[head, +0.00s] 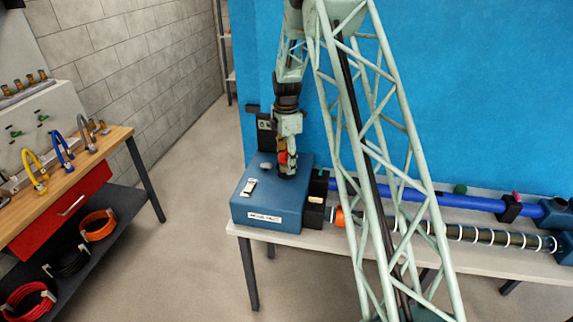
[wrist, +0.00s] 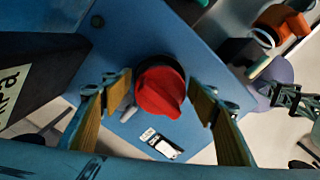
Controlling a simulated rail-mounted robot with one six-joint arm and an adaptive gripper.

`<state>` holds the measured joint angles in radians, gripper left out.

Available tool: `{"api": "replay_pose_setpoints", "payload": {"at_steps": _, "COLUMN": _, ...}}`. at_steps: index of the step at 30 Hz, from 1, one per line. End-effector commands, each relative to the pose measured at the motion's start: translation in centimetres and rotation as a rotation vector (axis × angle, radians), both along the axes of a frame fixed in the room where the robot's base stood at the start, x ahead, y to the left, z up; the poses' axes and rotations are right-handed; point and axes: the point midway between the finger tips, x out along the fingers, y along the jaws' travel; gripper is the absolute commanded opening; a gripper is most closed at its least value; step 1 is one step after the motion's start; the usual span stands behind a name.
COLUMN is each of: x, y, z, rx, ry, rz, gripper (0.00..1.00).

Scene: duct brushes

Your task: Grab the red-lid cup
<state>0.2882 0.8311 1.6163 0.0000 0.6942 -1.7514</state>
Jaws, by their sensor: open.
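The red-lid cup (wrist: 160,92) shows its round red lid from above in the wrist view, with a dark rim behind it. It stands on the blue box (wrist: 112,45). In the head view only a patch of red lid (head: 283,157) shows; my gripper hides much of the cup. My gripper (wrist: 162,97) is open, with one wood-coloured finger on each side of the lid and visible gaps between. In the head view my gripper (head: 287,158) points down over the box top. How deep the fingers reach beside the cup cannot be told.
A black holder (head: 316,200) stands right of the box. A wooden workbench (head: 90,150) stands at left.

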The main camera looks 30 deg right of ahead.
Motion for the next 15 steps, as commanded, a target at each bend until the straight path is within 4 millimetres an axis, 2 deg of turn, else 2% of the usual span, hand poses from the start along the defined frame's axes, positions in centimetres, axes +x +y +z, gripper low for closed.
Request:
{"api": "replay_pose_setpoints", "payload": {"at_steps": 2, "x": 0.00, "y": 0.00, "z": 0.01, "rx": 0.000, "ry": 0.000, "rz": 0.000, "gripper": 0.52}}
{"api": "replay_pose_setpoints", "payload": {"at_steps": 11, "x": 0.00, "y": 0.00, "z": 0.01, "rx": 0.000, "ry": 0.000, "rz": 0.000, "gripper": 0.25}}
{"api": "replay_pose_setpoints", "payload": {"at_steps": 15, "x": 0.00, "y": 0.00, "z": 0.01, "rx": 0.000, "ry": 0.000, "rz": 0.000, "gripper": 0.25}}
